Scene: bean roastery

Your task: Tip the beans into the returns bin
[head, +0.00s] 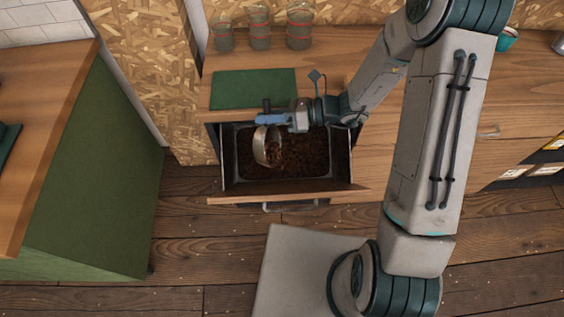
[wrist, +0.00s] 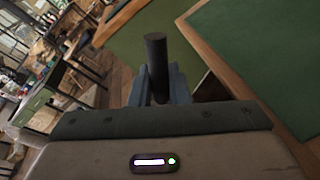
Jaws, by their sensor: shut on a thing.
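My gripper (head: 268,116) is over the left part of an open drawer bin (head: 345,165) in the head view. It is shut on a dark handle of a metal scoop or cup (head: 258,147). The cup is tilted on its side, its mouth facing right over the bin. Dark brown beans (head: 305,152) lie in the bin, and some brown shows at the cup's mouth. In the wrist view the dark cylindrical handle (wrist: 156,62) stands up between the blue fingers; the cup itself is hidden there.
A green mat (head: 250,86) lies on the wooden counter behind the drawer. Several jars (head: 260,30) stand at the back of the counter. A green-sided counter (head: 95,170) is at the left.

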